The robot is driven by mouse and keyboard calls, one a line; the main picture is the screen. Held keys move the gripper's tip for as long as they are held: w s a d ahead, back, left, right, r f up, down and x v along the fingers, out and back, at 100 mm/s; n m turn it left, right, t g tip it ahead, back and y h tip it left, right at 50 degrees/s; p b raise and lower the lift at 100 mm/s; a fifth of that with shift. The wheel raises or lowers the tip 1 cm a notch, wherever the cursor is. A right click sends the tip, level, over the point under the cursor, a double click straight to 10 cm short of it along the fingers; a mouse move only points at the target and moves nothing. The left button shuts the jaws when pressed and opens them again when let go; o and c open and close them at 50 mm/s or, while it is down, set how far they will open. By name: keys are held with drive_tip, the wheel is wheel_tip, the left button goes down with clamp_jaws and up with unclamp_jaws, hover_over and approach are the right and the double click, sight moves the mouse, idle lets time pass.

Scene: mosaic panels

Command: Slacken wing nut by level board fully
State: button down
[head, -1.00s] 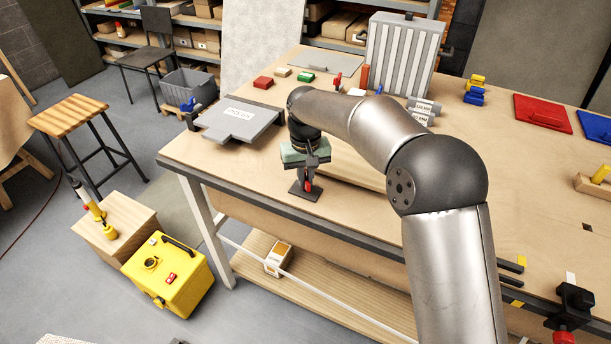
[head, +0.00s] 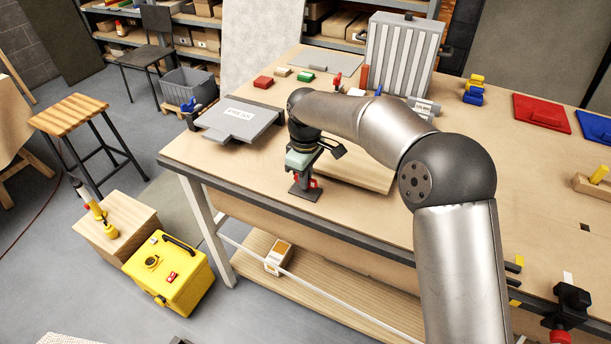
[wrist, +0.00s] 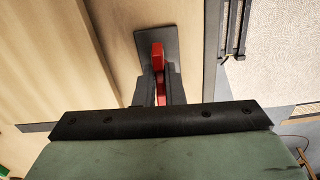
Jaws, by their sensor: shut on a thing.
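The red wing nut (head: 313,183) stands on a small dark plate (head: 304,194) at the bench's near left edge. In the wrist view the wing nut (wrist: 158,62) shows red between the grey fingers, over the dark plate (wrist: 171,38). My gripper (head: 305,179) points down and is shut on the wing nut. The gripper's fingertips (wrist: 160,88) lie on either side of the red part, and its wide body hides the near part of the wing nut. A raised pale wooden board (head: 362,174) lies just right of it, partly behind my arm. I cannot read a level marking on it.
A grey press labelled PRESS (head: 238,122) stands left behind my gripper. Small red (head: 263,82) and green (head: 304,77) blocks lie farther back. A ribbed grey panel (head: 398,55) stands at the back. The bench front edge is close to the dark plate.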

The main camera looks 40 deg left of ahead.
drive_tip(key=shift+r+n, duration=0.1)
drive_tip(key=shift+n, duration=0.4)
drive_tip(key=c, duration=1.5)
unclamp_jaws()
wheel_tip(320, 180, up, 17)
drive_tip(key=shift+r+b, duration=0.2)
drive_tip(key=shift+b, duration=0.2)
